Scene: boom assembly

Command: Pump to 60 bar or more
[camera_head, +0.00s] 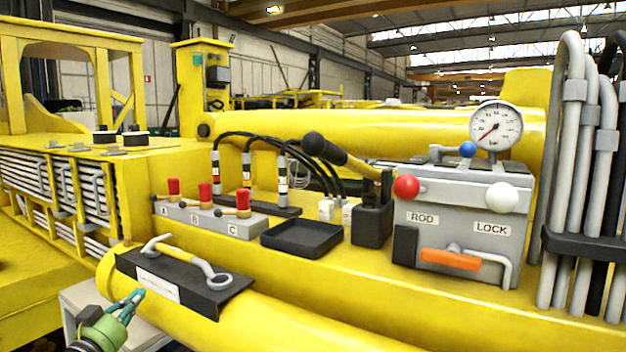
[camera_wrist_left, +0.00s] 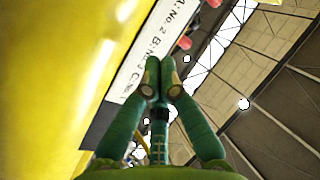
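The round white pressure gauge (camera_head: 496,128) stands on top of the grey valve block (camera_head: 455,225); its red needle points to the lower left, near the low end of the scale. The hand pump lever (camera_head: 345,158) is a yellow bar with a black knob, slanting up to the left from the black pump body (camera_head: 372,222). My left gripper (camera_head: 138,294) is at the lower left, beside the yellow cylinder and far from the lever. In the left wrist view its green fingers (camera_wrist_left: 161,75) meet at the tips with nothing seen between them. My right gripper is out of view.
The valve block has a red knob (camera_head: 406,187), a white knob (camera_head: 502,197), a blue knob (camera_head: 467,149) and an orange handle (camera_head: 450,260). A black tray (camera_head: 302,237) and red-topped levers (camera_head: 205,192) lie left of the pump. Grey pipes (camera_head: 575,190) rise at the right.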

